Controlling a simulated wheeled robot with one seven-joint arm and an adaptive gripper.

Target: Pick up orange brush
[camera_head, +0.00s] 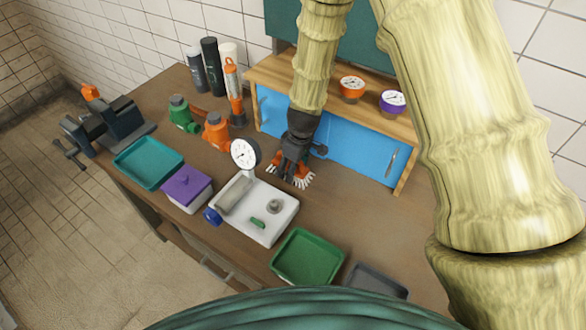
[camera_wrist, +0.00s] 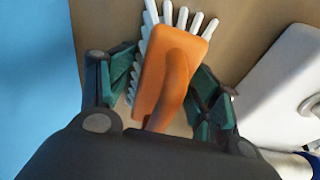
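The orange brush (camera_wrist: 172,72) has white bristles along its top and left edges in the wrist view. It lies on the brown worktop, tilted, with its handle end running under my gripper's body. My gripper (camera_wrist: 163,90) is open, with one dark green finger on each side of the brush. The right finger is very near the brush edge; I cannot tell whether it touches. In the head view my gripper (camera_head: 292,172) is low over the worktop in front of the blue cabinet. Its fingers largely hide the brush (camera_head: 303,180) there, with orange and white bristles showing.
The blue-doored cabinet (camera_head: 350,150) stands just behind. A white box with a dial gauge (camera_head: 244,154) is close in front left. A green tray (camera_head: 307,256), purple-lidded tub (camera_head: 187,187) and teal tray (camera_head: 148,162) line the front. Bare worktop (camera_head: 345,215) lies to the right.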

